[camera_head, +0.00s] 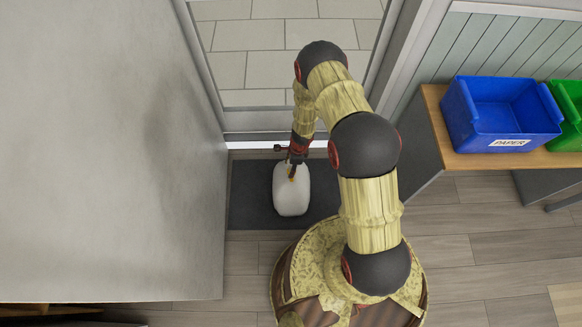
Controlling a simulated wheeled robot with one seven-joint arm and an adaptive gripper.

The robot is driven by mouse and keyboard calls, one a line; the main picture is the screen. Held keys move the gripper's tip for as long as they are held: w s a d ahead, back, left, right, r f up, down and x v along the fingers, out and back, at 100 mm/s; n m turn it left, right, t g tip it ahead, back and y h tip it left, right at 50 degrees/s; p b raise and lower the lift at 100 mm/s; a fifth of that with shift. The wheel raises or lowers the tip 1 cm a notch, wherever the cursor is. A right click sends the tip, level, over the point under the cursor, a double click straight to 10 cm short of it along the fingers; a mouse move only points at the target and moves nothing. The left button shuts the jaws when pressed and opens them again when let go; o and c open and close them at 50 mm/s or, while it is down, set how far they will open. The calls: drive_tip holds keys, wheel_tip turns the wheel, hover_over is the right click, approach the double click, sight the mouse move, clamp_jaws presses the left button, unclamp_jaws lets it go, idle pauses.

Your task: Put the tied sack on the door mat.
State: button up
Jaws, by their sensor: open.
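The tied sack (291,194) is a pale, rounded white bag. It rests on the dark grey door mat (250,200), which lies on the floor in front of the glazed door. My gripper (293,175) is at the upper part of the sack, coming down from above, with its jaws open. The fingertips are small here and partly overlap the sack, so I cannot tell whether they touch it. My arm hides part of the mat's right side.
A large grey panel (110,130) stands close on the left. At right, a wooden-topped table (440,125) holds a blue bin (500,112) labelled PAPER and a green bin (572,105). Wood-plank floor (480,260) is open at the lower right.

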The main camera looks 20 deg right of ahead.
drive_tip(key=r+p, duration=0.1)
drive_tip(key=r, duration=0.3)
drive_tip(key=d+r+p, duration=0.1)
drive_tip(key=r+p, duration=0.1)
drive_tip(key=r, duration=0.2)
drive_tip(key=r+p, duration=0.1)
drive_tip(key=r, duration=0.3)
drive_tip(key=shift+s+d+p, duration=0.1)
drive_tip(key=shift+d+p, duration=0.2)
drive_tip(key=shift+d, duration=0.1)
drive_tip(key=w+a+r+n+t, duration=0.1)
drive_tip(key=w+r+n, duration=0.2)
drive_tip(key=r, duration=0.7)
drive_tip(key=w+a+r+n, duration=0.2)
drive_tip(key=r, duration=0.7)
drive_tip(key=s+a+r+n+t, duration=0.1)
drive_tip(key=s+r+n, duration=0.15)
drive_tip(key=r, duration=0.75)
drive_tip(key=s+a+r+n+t, duration=0.1)
drive_tip(key=r+n, duration=0.3)
drive_tip(key=r, duration=0.5)
drive_tip(key=s+d+r+n+t+h, duration=0.1)
drive_tip(key=s+d+r+n+t, duration=0.1)
drive_tip(key=s+r+n, duration=0.8)
drive_tip(key=s+d+r, duration=0.1)
drive_tip(key=s+r, duration=0.8)
drive_tip(key=s, duration=0.4)
drive_tip(key=shift+s+d+r+h, duration=0.15)
drive_tip(key=shift+s+r+h, duration=0.15)
drive_tip(key=shift+h, duration=0.1)
